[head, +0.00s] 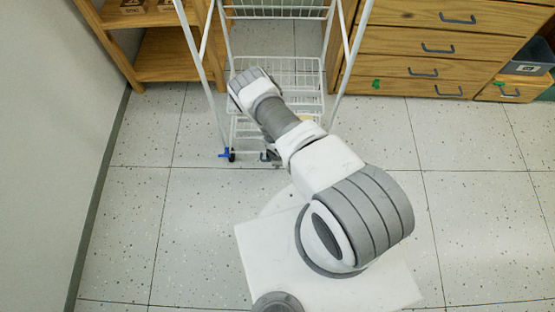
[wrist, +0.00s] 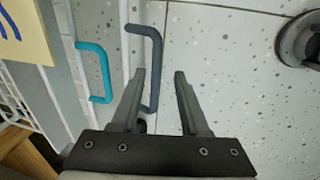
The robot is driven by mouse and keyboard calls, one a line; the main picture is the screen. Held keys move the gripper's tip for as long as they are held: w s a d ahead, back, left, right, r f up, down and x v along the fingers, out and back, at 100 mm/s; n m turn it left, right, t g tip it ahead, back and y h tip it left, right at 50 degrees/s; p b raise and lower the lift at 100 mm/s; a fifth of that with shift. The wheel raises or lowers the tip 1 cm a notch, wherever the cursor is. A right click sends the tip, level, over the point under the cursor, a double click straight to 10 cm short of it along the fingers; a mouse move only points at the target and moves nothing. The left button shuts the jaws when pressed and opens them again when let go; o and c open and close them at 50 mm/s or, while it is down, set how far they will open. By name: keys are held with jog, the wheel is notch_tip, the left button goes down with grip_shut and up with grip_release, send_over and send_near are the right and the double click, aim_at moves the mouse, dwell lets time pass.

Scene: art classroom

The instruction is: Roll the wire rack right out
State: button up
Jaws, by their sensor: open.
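The white wire rack (head: 204,76) stands in the gap between a wooden shelf and a drawer cabinet in the head view, with wire baskets between its slanted posts. A blue-marked caster (head: 226,155) is at its front left foot. My arm reaches over the rack's front and hides part of the baskets; my fingers are hidden there. In the wrist view my gripper (wrist: 160,75) is open and empty. A dark grey handle (wrist: 155,50) runs down between the fingers, nearer the left one; its depth is unclear. A teal handle (wrist: 105,75) is left of it. White wires (wrist: 15,100) show at the left edge.
The wooden shelf (head: 160,55) stands close on the rack's left, the drawer cabinet (head: 400,40) close on its right. A wall (head: 50,130) runs along the left. The tiled floor (head: 130,215) in front of the rack is clear apart from my base. A yellow note (wrist: 25,30) shows top left in the wrist view.

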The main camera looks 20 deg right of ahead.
jog(key=s+a+r+p, duration=0.1)
jog(key=s+r+p, duration=0.2)
jog(key=r, duration=1.4)
jog(key=p, duration=0.4)
jog(key=shift+r, duration=0.1)
jog(key=w+a+r+m+t, duration=0.1)
jog(key=w+r+m, duration=0.35)
jog(key=r, duration=0.95)
jog(key=w+r+m+t, duration=0.1)
jog(key=w+r, duration=0.7)
jog(key=r, duration=0.6)
jog(key=s+d+r+m, duration=0.1)
jog(key=s+r+m, duration=0.3)
jog(key=r, duration=1)
jog(key=s+r+m, duration=0.2)
jog(key=s+r, duration=0.4)
jog(key=r, duration=0.8)
jog(key=s+r+m+t, duration=0.1)
jog(key=s+r, duration=0.4)
jog(key=s, duration=0.3)
jog(key=s+r+m+t, duration=0.15)
jog(key=s+r, duration=0.25)
jog(key=s, duration=0.5)
notch_tip(320, 180, up, 21)
jog(key=p, duration=2.1)
jog(key=shift+w+a+f+g+y, duration=0.15)
jog(key=shift+w+a+g+y, duration=0.05)
jog(key=shift+w+g+y, duration=0.15)
